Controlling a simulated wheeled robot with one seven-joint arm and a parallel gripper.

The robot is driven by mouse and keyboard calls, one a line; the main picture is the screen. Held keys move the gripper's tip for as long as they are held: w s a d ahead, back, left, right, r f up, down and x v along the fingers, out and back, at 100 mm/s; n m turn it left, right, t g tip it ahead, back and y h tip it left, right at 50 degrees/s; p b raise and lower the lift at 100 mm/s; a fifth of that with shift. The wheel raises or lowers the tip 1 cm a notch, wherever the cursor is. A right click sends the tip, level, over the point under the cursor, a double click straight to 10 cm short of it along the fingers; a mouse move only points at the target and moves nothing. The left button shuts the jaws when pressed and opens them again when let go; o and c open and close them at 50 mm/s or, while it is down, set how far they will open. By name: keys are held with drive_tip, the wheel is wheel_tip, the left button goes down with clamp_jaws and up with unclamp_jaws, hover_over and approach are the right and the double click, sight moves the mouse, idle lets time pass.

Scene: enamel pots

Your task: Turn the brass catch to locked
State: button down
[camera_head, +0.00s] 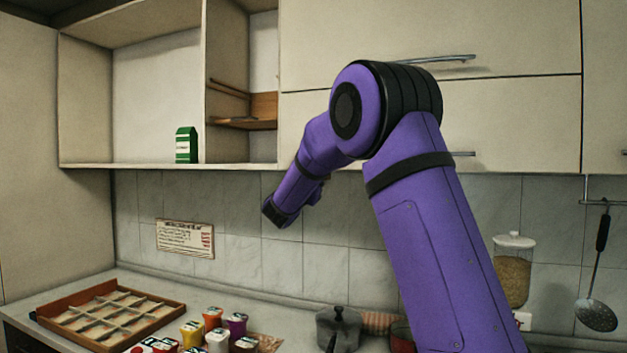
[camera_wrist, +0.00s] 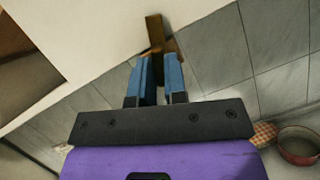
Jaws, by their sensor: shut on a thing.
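The brass catch (camera_wrist: 155,32) shows in the wrist view as a brown-gold bar, with a shorter piece crossing near its lower end. It sits by the line where a pale panel meets the grey tiles. My gripper (camera_wrist: 158,62) has its two blue fingers close together at the catch's lower end, shut on it. The fingers hide part of the catch, and I cannot tell its locked side. In the head view the catch and fingertips are not visible; my purple arm reaches toward the tiles below the cabinet.
A wooden divided tray (camera_head: 110,312), several colored jars (camera_head: 217,340) and a grey lidded pot (camera_head: 338,328) stand on the counter. A green carton (camera_head: 186,145) is on the open shelf. A red pot (camera_wrist: 298,145) shows in the wrist view. A skimmer (camera_head: 597,313) hangs right.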

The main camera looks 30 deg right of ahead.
drive_tip(key=shift+f+n+t+y, duration=0.1)
drive_tip(key=shift+n+t+y, duration=0.45)
drive_tip(key=shift+n, duration=0.8)
drive_tip(key=shift+f+n+t+y, duration=0.1)
drive_tip(key=shift+n+t+y, duration=0.15)
drive_tip(key=shift+n+t, duration=0.8)
drive_tip(key=shift+n, duration=0.6)
drive_tip(key=c, duration=1.2)
unclamp_jaws()
drive_tip(key=shift+s+r+g, duration=0.1)
drive_tip(key=shift+g, duration=0.2)
drive_tip(key=shift+o, duration=0.2)
drive_tip(key=v, duration=1)
drive_tip(key=shift+s+a, duration=0.25)
